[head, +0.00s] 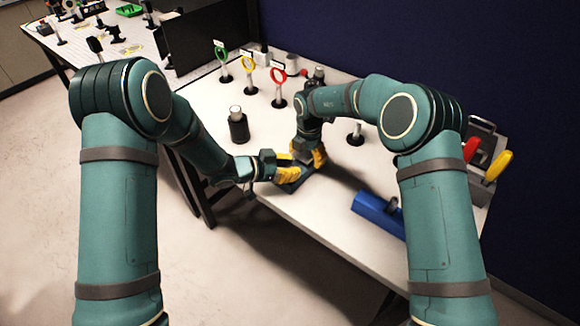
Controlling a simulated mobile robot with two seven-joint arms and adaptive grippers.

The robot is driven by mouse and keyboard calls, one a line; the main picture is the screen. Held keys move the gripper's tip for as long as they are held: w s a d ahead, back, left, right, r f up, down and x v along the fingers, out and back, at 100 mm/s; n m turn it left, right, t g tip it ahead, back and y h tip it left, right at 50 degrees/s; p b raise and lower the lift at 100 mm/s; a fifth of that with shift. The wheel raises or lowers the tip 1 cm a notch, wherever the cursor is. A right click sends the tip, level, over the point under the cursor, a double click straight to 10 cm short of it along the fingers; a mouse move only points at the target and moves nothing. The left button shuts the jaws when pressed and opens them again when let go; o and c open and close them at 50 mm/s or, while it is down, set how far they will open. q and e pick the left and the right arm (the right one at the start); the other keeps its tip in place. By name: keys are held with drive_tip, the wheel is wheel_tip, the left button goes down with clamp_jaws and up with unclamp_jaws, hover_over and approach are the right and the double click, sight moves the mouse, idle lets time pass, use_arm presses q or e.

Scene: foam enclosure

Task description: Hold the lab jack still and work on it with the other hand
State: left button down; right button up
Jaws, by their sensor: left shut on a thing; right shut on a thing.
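The lab jack (292,187) is a low, dark blue-grey device on the white table near its front edge, and much of it is hidden by my grippers. My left gripper (286,173) reaches it from the left, with yellow fingers shut on its side. My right gripper (314,160) comes down on it from behind and the right, with yellow fingers shut on it. The two grippers are close together. The exact part under each set of fingertips is too small and covered to tell.
A black cylinder (238,127) stands left of the jack. Green (220,52), yellow (247,66) and red (279,77) ring holders stand behind. A blue block (379,213) lies to the right. A rack with red and yellow handles (492,165) is at the right end.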

use_arm(q)
drive_tip(key=shift+s+d+f, duration=0.1)
drive_tip(key=shift+s, duration=0.05)
idle(0.3)
drive_tip(key=c, duration=0.7)
unclamp_jaws()
drive_tip(key=shift+c, duration=0.2)
drive_tip(key=shift+a, duration=0.25)
drive_tip(key=v, duration=1.1)
drive_tip(key=shift+s+a+r, duration=0.2)
drive_tip(key=shift+r, duration=0.2)
